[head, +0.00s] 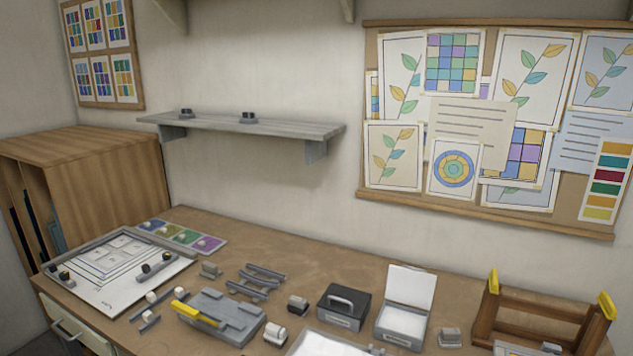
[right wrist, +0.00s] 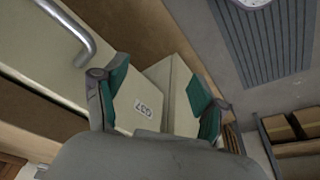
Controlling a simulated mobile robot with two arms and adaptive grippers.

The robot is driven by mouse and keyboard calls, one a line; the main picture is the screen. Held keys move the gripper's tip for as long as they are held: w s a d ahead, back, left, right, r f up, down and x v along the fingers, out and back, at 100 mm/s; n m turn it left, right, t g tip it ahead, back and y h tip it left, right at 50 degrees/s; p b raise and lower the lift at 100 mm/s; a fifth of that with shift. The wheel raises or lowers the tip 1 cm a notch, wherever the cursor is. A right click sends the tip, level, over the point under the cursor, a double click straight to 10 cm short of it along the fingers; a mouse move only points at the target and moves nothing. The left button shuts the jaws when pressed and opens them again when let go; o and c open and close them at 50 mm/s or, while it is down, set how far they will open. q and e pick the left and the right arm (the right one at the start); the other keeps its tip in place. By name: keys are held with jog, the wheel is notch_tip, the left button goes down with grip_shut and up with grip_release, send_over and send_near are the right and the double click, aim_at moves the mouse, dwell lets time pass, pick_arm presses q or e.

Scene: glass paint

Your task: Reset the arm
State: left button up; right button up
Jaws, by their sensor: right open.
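My right gripper (right wrist: 160,84) shows in the right wrist view, with its two green-padded fingers spread apart. Nothing is held between them. Behind the fingers is a cream cabinet front with a small printed label (right wrist: 143,108); I cannot tell how far away it is. Neither of my arms nor my left gripper shows in the head view.
The workbench (head: 225,262) holds a grey clamp fixture with a yellow lever (head: 197,314), a black case (head: 344,306), an open white box (head: 403,322) and a wooden rack (head: 540,318). A shelf (head: 240,126) hangs above. A metal handle (right wrist: 78,32) shows near the right gripper.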

jog(key=s+d+f+g+b, duration=0.1)
jog(key=s+f+b, duration=0.3)
jog(key=f, duration=1.2)
jog(key=s+d+f+b, duration=0.15)
jog(key=s+f, duration=0.55)
jog(key=f, duration=1)
jog(key=s+f+g+b, duration=0.1)
jog(key=s+f+b, duration=0.1)
jog(key=s+f, duration=0.5)
jog(key=shift+s+d, duration=0.4)
jog(key=shift+s, duration=0.55)
